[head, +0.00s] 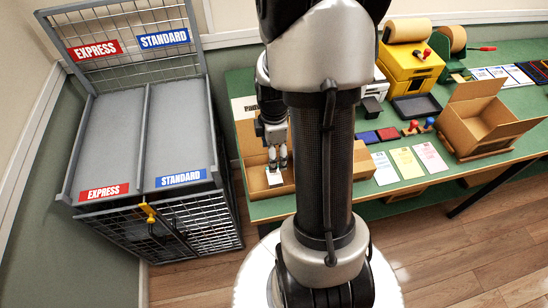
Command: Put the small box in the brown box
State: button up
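My gripper (277,164) points down at the left end of the green-topped table, left of my arm's large dark link. A small white box (274,179) is right at its fingertips. I cannot tell whether the fingers grip it or only stand over it. Gripper and white box are over a low brown cardboard box (252,152), which my arm partly hides; I cannot tell whether the white box touches its floor. Another brown box, an open carton with raised flaps (482,118), stands at the table's right.
A grey wire cage (150,130) with EXPRESS and STANDARD bays stands left. On the table are a yellow tape machine (408,68), a black tray (416,106), ink pads (378,135), stamps (420,126) and printed cards (407,162). My arm hides the table's middle left.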

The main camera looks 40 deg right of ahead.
jog(key=a+r+m+t, duration=0.2)
jog(key=a+r+m, duration=0.3)
jog(key=a+r, duration=0.8)
jog(key=s+a+r+m+t, duration=0.2)
jog(key=s+a+r+m, duration=0.4)
jog(key=s+r, duration=0.3)
jog(key=shift+s+a+r+m+t, duration=0.25)
jog(key=shift+a+r+m+t, duration=0.05)
jog(key=shift+a, duration=0.3)
jog(key=shift+f+b, duration=0.35)
jog(key=shift+f, duration=0.05)
jog(key=shift+c, duration=0.3)
